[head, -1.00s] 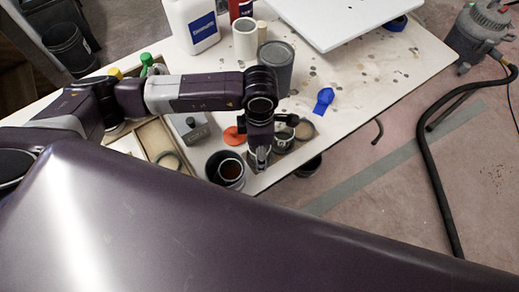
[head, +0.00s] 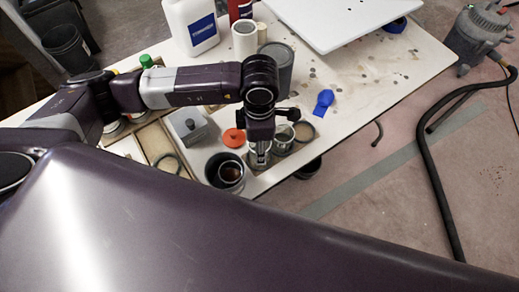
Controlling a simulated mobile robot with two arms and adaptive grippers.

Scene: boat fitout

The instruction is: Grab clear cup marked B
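My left gripper (head: 259,158) points down at the front edge of the table, its arm coming in from the left. Small cups stand just right of it: one, partly hidden by the gripper, looks clear with a pale rim (head: 282,142), and another holds tan contents (head: 304,131). No letter B is readable on any cup. The gripper's fingers are small and partly covered by the wrist, so I cannot tell whether they are open, shut or touching a cup. My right gripper is not in view.
A dark pot (head: 224,170) with a smaller cup in it stands left of the gripper, near an orange lid (head: 234,138). A grey can (head: 276,62), white cup (head: 244,40) and white jug (head: 193,27) stand behind. A blue item (head: 323,102) lies on clear table to the right.

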